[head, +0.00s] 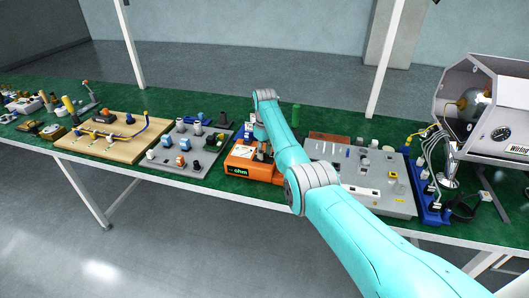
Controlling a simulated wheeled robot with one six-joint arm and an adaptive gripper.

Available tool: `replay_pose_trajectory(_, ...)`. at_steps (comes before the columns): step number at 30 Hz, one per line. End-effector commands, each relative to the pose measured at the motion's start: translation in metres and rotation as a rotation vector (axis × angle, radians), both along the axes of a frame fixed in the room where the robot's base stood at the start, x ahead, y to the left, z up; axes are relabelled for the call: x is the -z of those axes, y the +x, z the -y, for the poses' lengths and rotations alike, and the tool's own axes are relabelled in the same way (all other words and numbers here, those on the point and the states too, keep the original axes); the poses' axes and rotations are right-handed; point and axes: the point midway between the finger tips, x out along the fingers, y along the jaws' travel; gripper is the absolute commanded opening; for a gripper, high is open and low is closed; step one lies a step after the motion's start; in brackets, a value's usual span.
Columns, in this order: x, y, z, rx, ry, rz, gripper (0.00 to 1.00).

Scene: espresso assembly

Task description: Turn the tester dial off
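The tester (239,161) is an orange box with a dark "ohm" display on its front face, standing on the green bench near the middle of the head view. My turquoise arm reaches from the lower right, and its wrist bends down over the tester. My gripper (263,151) points down at the top of the tester, toward its right side. The picture is too small to tell whether it touches anything or whether its fingers are apart. I cannot make out the dial; the gripper and arm cover part of the tester's top.
Left of the tester are a grey board (205,159) with small parts and a wooden board (75,146) with a blue and yellow cable. To the right are a grey panel (397,204), a blue rack (428,214) and an open machine housing (507,75). A green cylinder (296,115) stands behind my arm.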

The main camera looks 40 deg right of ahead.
Motion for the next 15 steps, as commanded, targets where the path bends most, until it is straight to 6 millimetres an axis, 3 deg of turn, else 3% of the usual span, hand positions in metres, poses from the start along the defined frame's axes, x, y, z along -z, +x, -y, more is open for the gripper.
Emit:
replay_pose_trajectory(5,-0.013,0.001,0.0,0.0,-0.001,0.002,0.35)
replay_pose_trajectory(15,-0.078,0.001,0.0,0.0,-0.002,0.003,0.35)
